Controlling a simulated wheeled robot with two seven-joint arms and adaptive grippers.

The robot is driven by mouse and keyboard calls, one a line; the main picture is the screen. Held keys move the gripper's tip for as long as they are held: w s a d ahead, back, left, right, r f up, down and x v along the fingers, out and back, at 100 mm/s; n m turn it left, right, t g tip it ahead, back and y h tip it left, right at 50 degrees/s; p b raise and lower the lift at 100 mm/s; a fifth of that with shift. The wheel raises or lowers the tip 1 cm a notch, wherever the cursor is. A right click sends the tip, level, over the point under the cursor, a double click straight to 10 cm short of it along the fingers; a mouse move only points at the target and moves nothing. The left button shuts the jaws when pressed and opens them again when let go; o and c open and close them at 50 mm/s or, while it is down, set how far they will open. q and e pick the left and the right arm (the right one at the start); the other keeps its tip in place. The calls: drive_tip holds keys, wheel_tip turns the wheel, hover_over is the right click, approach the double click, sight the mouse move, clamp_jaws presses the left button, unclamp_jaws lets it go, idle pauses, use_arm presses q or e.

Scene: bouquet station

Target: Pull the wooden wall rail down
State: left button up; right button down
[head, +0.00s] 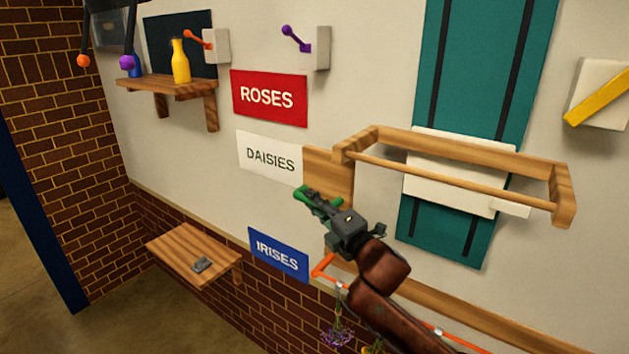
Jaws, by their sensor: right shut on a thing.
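The wooden wall rail (450,182) is a long bar held out from the wall between two wooden side arms, at the right of the head view. It stands in front of a white panel and a teal banner. My right gripper (318,202) is lower left of the rail's left end and apart from it in the picture. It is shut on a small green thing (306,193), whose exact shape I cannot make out. The gripper is in front of a wooden board beside the daisies sign. My left gripper is out of view.
Signs for roses (269,97), daisies (268,159) and irises (279,255) hang on the wall. A high shelf (168,87) holds bottles. A low shelf (193,251) carries a small grey thing. An orange line (452,334) and hanging flowers (336,332) are below my arm.

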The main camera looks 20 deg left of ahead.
wheel_tip(320, 180, down, 9)
drive_tip(key=b, duration=0.2)
drive_tip(key=shift+f+b, duration=0.15)
drive_tip(key=shift+b, duration=0.15)
drive_tip(key=c, duration=1.8)
unclamp_jaws()
drive_tip(key=shift+c, duration=0.2)
drive_tip(key=r+v, duration=0.1)
drive_tip(key=v, duration=1.1)
drive_tip(key=shift+f, duration=0.45)
